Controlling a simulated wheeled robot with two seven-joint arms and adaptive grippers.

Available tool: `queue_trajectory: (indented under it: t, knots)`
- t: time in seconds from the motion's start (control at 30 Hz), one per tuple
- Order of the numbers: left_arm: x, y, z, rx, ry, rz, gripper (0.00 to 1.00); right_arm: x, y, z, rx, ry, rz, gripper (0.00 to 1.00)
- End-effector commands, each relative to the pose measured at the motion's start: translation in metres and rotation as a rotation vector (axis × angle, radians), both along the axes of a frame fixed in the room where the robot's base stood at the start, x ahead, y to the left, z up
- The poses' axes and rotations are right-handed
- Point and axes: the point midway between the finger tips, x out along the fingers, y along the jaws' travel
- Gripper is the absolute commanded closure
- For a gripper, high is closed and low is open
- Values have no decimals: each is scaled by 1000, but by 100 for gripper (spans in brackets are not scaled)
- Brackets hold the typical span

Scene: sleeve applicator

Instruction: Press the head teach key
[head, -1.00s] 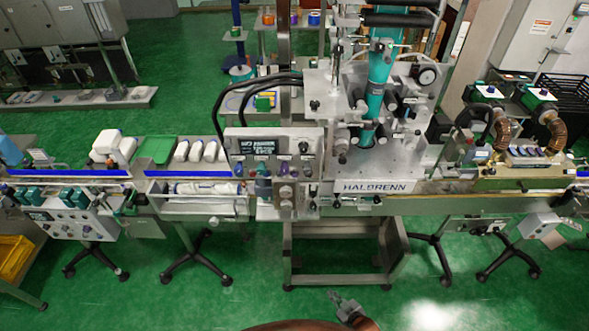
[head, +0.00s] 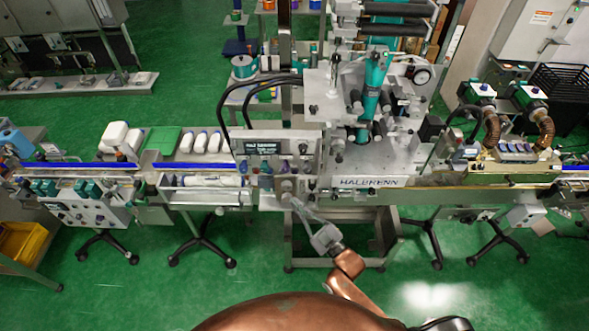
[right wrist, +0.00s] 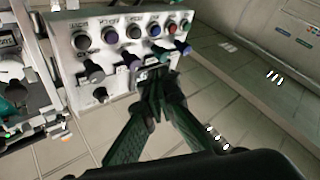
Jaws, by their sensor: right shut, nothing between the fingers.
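The sleeve applicator's control panel (head: 262,160), with a small dark display and a row of knobs below it, is in the middle of the head view. In the right wrist view, a light panel (right wrist: 75,70) carries a top row of round coloured buttons and dark knobs below. The lettering is too small to read, so I cannot tell which control is the head teach key. My right gripper (head: 294,204) is shut and empty, just below the control panel. In the right wrist view its fingertips (right wrist: 152,78) point at the panel's lower part; contact cannot be told. My left gripper is not in view.
The HALBRENN machine (head: 370,183) stands right of the panel. A conveyor with white bottles (head: 200,142) and a green tray (head: 166,141) runs to the left. Black cables (head: 250,85) arch above the panel. Green floor in front is mostly clear, apart from stand legs.

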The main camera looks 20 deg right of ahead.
Motion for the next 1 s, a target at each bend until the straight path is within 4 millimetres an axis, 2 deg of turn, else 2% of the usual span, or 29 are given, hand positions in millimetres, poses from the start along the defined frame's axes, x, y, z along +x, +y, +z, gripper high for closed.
queue_trajectory:
  t: [0.1, 0.53, 0.67, 1.0]
  knots:
    - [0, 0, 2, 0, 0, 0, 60, -2, 2, 10, 3, -16, 5, 100]
    - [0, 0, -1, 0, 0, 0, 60, 3, 1, 9, 3, -16, 5, 100]
    - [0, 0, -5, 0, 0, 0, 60, 14, -2, 8, 3, -16, 5, 100]
    - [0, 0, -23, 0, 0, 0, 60, 59, -15, 8, 1, -17, 4, 100]
